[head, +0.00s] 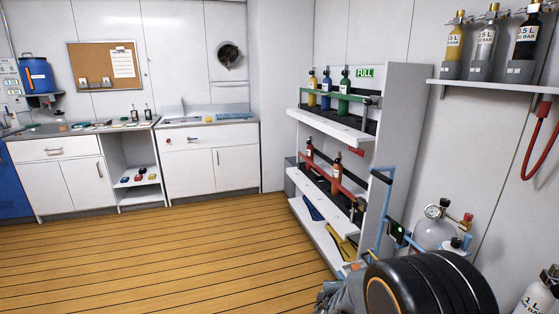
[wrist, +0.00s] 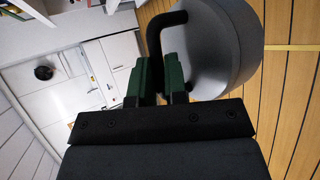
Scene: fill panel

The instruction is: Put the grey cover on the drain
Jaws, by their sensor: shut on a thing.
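In the wrist view, my gripper (wrist: 159,70) has its green fingers closed on the black bent handle of a thick, round grey piece, which I take to be the grey cover (wrist: 215,50). The cover hangs beyond and to the right of the fingers, over the plank floor. The handle's lower part is hidden between the fingers. My gripper and the cover are not clearly seen in the head view, where my dark arm fills the lower right. I cannot make out a drain in either view.
A white rack (head: 395,130) with small gas cylinders stands right of centre. A gauge-fitted cylinder (head: 434,234) is close to my arm at right. White cabinets (head: 212,170) with a sink counter line the back wall, below a dark round opening (head: 229,55). The plank floor (head: 160,255) is clear at left.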

